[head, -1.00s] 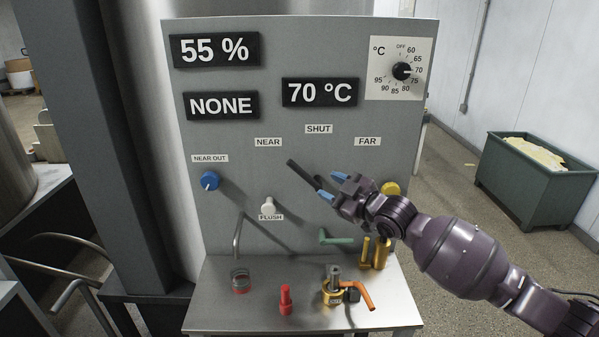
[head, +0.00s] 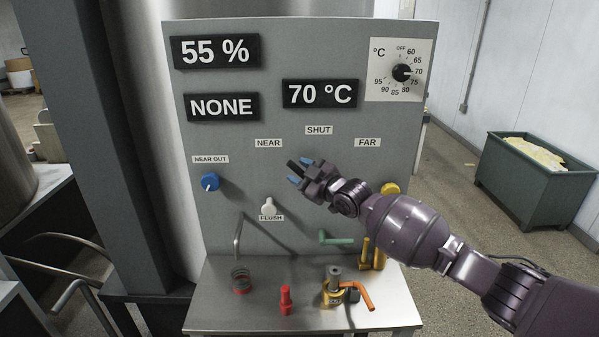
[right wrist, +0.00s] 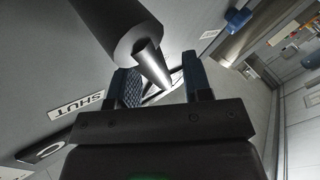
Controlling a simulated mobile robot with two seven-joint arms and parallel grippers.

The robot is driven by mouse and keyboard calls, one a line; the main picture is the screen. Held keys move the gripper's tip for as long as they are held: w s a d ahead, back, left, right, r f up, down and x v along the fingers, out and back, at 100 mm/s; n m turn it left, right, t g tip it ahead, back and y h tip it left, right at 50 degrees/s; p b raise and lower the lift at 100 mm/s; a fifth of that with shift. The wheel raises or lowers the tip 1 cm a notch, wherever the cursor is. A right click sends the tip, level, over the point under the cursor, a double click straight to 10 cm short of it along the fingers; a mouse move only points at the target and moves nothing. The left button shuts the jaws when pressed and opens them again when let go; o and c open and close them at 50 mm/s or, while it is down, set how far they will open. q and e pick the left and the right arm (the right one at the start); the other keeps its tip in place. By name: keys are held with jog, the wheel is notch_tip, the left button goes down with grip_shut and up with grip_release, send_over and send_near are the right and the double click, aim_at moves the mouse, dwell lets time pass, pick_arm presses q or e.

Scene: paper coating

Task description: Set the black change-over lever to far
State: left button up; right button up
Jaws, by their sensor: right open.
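The black change-over lever (head: 292,164) sticks out from the grey panel, its tip leaning up and left toward the NEAR label (head: 268,143). The SHUT label (head: 319,130) is at top centre and the FAR label (head: 367,142) to the right. My right gripper (head: 298,171) is open at the lever's outer end, its blue fingertips on either side of it; its body hides the rest of the lever. In the right wrist view the lever (right wrist: 122,28) shows as a dark round bar reaching between the open fingers; I cannot tell contact. My left gripper is out of view.
The panel carries a blue knob (head: 210,182), a white flush knob (head: 268,206), a yellow knob (head: 390,189) and a green handle (head: 336,238). On the shelf (head: 230,318) below stand a red plug (head: 286,299) and a brass valve with an orange handle (head: 355,291).

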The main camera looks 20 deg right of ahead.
jog(key=shift+w+a, duration=0.1)
jog(key=shift+w, duration=0.15)
jog(key=shift+c, duration=0.3)
grip_shut()
